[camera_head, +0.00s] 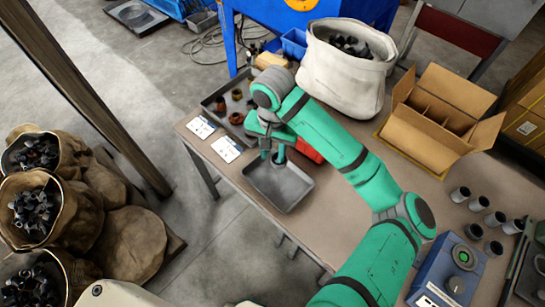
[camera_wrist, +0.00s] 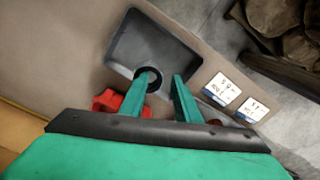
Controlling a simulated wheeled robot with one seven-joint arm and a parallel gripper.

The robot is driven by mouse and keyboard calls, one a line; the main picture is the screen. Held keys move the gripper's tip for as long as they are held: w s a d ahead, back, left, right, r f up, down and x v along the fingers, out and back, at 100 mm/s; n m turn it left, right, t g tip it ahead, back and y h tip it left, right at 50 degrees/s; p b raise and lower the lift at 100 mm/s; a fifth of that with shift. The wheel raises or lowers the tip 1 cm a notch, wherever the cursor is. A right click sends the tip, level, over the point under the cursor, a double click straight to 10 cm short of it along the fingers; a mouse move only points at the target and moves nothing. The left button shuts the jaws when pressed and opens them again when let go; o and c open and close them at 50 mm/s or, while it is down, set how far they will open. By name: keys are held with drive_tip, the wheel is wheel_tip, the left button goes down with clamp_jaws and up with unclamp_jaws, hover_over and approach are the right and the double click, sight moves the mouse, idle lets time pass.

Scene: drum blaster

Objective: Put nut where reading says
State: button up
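My gripper (camera_head: 272,157) is over the shallow dark tray (camera_head: 281,193) near the table's front edge. In the wrist view its two fingers (camera_wrist: 163,76) stand apart over the same tray (camera_wrist: 152,40). A dark ring, seemingly a nut (camera_wrist: 155,83), shows at the left finger's tip; the finger overlaps it, and I cannot tell if they touch. Two white cards with writing lie by the tray, one (camera_head: 201,127) farther back and one (camera_head: 226,149) nearer; they also show in the wrist view (camera_wrist: 222,90). Their writing is too small to read surely.
A longer tray (camera_head: 212,103) holds several brown and dark ring-like parts. A red object (camera_head: 308,150) sits right of my gripper. A white sack (camera_head: 343,70), an open divided carton (camera_head: 436,108), dark cups (camera_head: 460,194) and a blue device (camera_head: 450,272) stand on the table.

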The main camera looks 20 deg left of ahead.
sight(273, 157)
drive_tip(key=o, duration=1.8)
drive_tip(key=shift+r, duration=0.1)
wheel_tip(273, 157, up, 11)
drive_tip(key=shift+f, duration=0.15)
